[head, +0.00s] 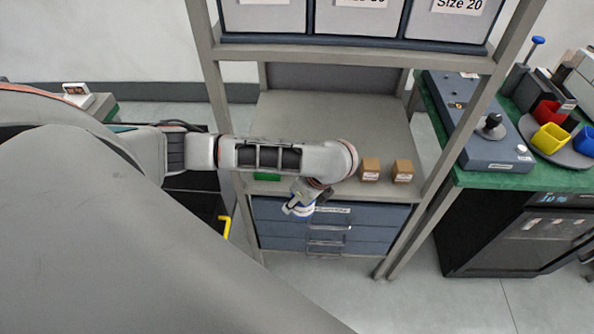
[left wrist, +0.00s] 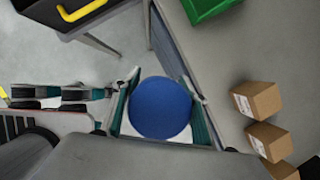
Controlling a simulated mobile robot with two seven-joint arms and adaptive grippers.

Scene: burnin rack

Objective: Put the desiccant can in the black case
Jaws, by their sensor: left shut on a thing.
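The desiccant can shows as a round blue lid (left wrist: 160,107) between the teal finger pads in the left wrist view. In the head view the can (head: 298,208) is a small white and blue shape under my left wrist. My left gripper (head: 309,195) is shut on it, in front of the rack's blue drawers. A black thing with a yellow handle (head: 226,227) stands left of the rack, mostly behind my arm. It also shows at the top left of the left wrist view (left wrist: 60,15). I cannot tell whether it is the black case. My right gripper is out of view.
Small brown boxes (head: 370,169) and a green item (head: 267,177) sit on the rack shelf (head: 330,115). Rack posts (head: 440,165) flank it. Blue drawers (head: 375,233) are below. A green bench (head: 530,182) with bins stands at right. Floor in front is clear.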

